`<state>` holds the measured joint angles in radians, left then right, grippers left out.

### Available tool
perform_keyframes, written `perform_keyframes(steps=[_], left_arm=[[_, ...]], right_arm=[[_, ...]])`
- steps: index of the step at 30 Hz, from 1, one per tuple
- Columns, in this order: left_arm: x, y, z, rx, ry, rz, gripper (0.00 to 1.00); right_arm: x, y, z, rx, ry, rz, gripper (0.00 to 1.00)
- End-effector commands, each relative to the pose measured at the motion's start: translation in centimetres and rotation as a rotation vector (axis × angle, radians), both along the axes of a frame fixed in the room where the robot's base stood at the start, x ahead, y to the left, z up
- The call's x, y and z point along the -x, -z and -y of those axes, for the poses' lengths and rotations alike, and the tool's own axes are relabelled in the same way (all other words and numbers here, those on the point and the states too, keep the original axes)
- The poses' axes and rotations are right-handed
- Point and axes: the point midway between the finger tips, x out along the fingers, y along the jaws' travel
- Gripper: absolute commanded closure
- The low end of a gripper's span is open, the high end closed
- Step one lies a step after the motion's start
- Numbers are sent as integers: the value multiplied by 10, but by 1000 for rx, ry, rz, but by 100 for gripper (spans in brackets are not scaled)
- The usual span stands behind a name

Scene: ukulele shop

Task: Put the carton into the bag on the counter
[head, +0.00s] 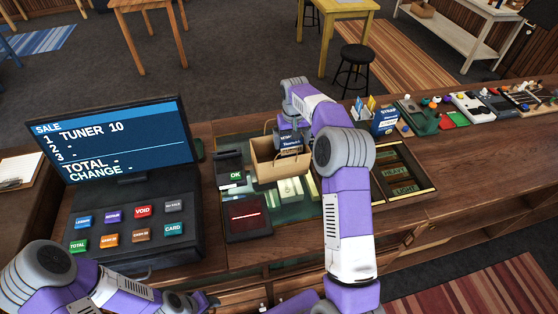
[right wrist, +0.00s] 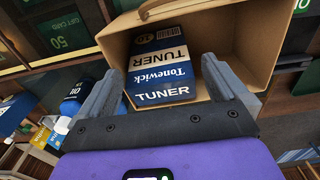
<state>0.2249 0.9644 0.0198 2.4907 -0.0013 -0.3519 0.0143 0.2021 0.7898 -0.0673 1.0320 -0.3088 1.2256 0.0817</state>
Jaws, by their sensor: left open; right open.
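The brown paper bag (head: 268,172) stands open on the counter's glass panel; it also fills the top of the right wrist view (right wrist: 262,30). The blue and white tuner carton (right wrist: 165,72) sits tilted within the bag's mouth. A small part of the carton (head: 290,143) shows at the bag's rim in the head view. My right gripper (head: 288,132) is open at the bag's mouth, with its fingers (right wrist: 170,90) on either side of the carton; contact is hard to tell. My left gripper (head: 200,302) is open and empty at the bottom, near the counter's front edge.
The till screen (head: 115,140) and its keypad (head: 130,225) stand left. A card reader (head: 230,172) and a dark red-lit pad (head: 247,218) are close to the bag. A compartment tray (head: 403,170) lies right. A blue box (head: 385,120) and small goods stand behind.

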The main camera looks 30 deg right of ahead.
Motion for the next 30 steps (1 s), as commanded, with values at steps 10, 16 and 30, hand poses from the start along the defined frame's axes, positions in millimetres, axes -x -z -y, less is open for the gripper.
perform_keyframes(steps=[10, 16, 30], left_arm=[[0, -1, 0, 0, 0, 0, 57], [0, -3, 0, 0, 0, 0, 57], [0, -22, 0, 0, 0, 0, 57]], right_arm=[[5, -29, -3, -5, 1, -15, 0], [6, -64, -3, 0, 1, -3, 0], [6, -97, -4, 3, 0, 3, 0]])
